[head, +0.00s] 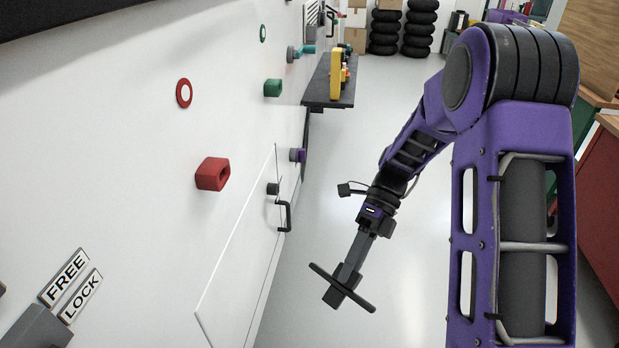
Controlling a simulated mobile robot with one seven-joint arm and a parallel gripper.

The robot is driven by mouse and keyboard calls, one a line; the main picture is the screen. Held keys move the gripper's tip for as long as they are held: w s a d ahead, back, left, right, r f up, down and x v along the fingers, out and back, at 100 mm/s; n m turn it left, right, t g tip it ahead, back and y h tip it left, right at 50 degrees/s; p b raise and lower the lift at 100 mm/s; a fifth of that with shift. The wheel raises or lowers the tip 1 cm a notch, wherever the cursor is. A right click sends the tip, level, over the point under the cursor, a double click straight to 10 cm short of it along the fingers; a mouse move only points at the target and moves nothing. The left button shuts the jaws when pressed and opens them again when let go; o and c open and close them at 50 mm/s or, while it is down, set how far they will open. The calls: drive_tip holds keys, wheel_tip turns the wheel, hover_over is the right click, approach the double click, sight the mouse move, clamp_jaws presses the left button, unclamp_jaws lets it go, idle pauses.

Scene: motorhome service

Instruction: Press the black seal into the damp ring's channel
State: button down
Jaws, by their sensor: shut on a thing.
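My gripper (346,284) hangs over the open floor, to the right of the white motorhome wall. It is shut on the black seal (364,302), a thin dark ring seen almost edge-on and tilted. The seal is apart from the wall. I cannot tell which fitting is the damp ring. A flat red ring with a white centre (184,93) is on the wall at upper left, and a small green ring (262,33) is farther along it. No channel can be made out in either.
A red block-like fitting (213,174), a green fitting (273,88) and a black handle (285,215) stick out from the wall. A dark shelf (328,98) carries a yellow object. Stacked tyres (385,32) stand far back. The floor between is clear.

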drive_tip(key=a+r+m+t+y, duration=0.1)
drive_tip(key=r+m+y, duration=0.1)
drive_tip(key=a+r+m+t+y, duration=0.1)
drive_tip(key=a+r+m+y, duration=0.1)
drive_tip(key=y, duration=0.1)
drive_tip(key=a+r+m+y, duration=0.1)
drive_tip(key=r+m+y, duration=0.1)
drive_tip(key=shift+w+a+r+m+t+y+p, duration=0.25)
drive_tip(key=shift+a+r+m+t+y+p, duration=0.05)
drive_tip(key=shift+a+r+t+y+p, duration=0.1)
drive_tip(key=w+a+r+m+t+y, duration=0.1)
drive_tip(key=r+m+t+y, duration=0.1)
drive_tip(key=r, duration=0.3)
drive_tip(key=w+a+r+m+t+y, duration=0.2)
drive_tip(key=r+t+y, duration=0.1)
drive_tip(key=r, duration=0.2)
drive_tip(key=shift+w+a+t+p, duration=0.15)
drive_tip(key=shift+t+p, duration=0.25)
drive_tip(key=shift+p, duration=0.05)
drive_tip(key=shift+w+r+p, duration=0.1)
drive_tip(key=shift+r+p, duration=0.15)
drive_tip(key=shift+p, duration=0.75)
drive_tip(key=shift+w+a+f, duration=0.1)
drive_tip(key=shift+a+f, duration=0.05)
drive_tip(key=shift+a, duration=1.25)
drive_tip(key=shift+w+a+f, duration=0.1)
drive_tip(key=shift+a, duration=1.25)
drive_tip(key=shift+a, duration=0.3)
drive_tip(key=shift+w+a, duration=0.15)
drive_tip(key=shift+a, duration=1.75)
